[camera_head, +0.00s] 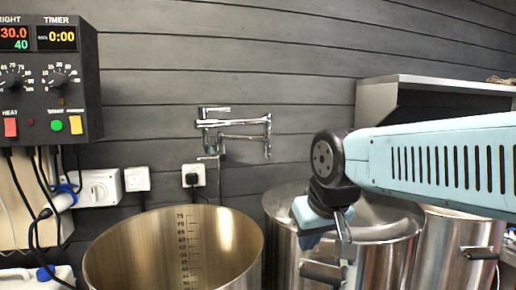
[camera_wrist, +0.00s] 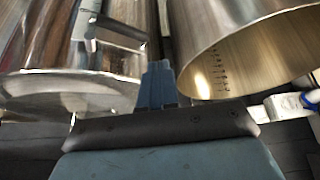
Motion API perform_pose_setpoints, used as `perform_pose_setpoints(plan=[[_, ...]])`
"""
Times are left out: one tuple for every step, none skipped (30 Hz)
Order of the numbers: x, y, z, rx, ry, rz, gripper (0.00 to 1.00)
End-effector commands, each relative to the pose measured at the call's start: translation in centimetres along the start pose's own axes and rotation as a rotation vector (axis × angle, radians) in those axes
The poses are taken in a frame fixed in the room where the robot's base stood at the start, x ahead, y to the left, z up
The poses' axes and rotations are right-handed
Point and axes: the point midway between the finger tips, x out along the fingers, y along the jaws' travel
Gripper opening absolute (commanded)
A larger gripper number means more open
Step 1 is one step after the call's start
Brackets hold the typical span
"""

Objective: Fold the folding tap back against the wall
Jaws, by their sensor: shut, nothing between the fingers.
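The chrome folding tap (camera_head: 240,122) is fixed to the dark plank wall in the head view, above and behind the open pot. Its two tubes run right from the wall mount to an upright joint. How far they stand out from the wall is hard to judge. My gripper (camera_head: 309,238) is low and right of the tap, clear of it, in front of the lidded pot. In the wrist view its blue fingers (camera_wrist: 158,78) are together with nothing between them. The tap cannot be made out in the wrist view.
An open steel pot (camera_head: 110,262) with inside volume marks stands below the tap. A lidded steel pot (camera_head: 385,255) stands beside it under my arm. A control box (camera_head: 85,95) and sockets (camera_head: 137,179) are at left, a shelf (camera_head: 430,84) at right.

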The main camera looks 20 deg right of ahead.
Motion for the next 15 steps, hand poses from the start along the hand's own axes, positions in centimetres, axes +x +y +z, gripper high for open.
perform_pose_setpoints(plan=[[-0.2,0.0,-0.8,-0.012,0.002,0.002,0.0],[-0.4,0.0,-1.5,-0.023,0.004,0.004,0.0],[-0.7,0.0,-2.6,-0.043,0.008,0.006,0.0],[-0.9,-0.1,-3.6,-0.061,0.011,0.009,0.0],[-1.2,-0.1,-4.8,-0.081,0.015,0.012,0.0],[-1.6,-0.1,-6.5,-0.112,0.021,0.017,0.0],[-1.9,-0.1,-7.9,-0.137,0.025,0.022,0.0],[-2.2,0.0,-9.3,-0.163,0.031,0.027,0.0],[-2.5,0.0,-11.3,-0.199,0.037,0.033,0.0],[-2.8,0.1,-12.8,-0.226,0.042,0.038,0.0],[-3.0,0.1,-14.3,-0.253,0.046,0.043,0.0],[-3.2,0.1,-16.3,-0.289,0.053,0.051,0.0],[-3.4,0.1,-17.7,-0.316,0.057,0.056,0.0],[-3.5,0.1,-19.2,-0.342,0.062,0.062,0.0],[-3.6,0.1,-21.1,-0.377,0.068,0.069,0.0]])
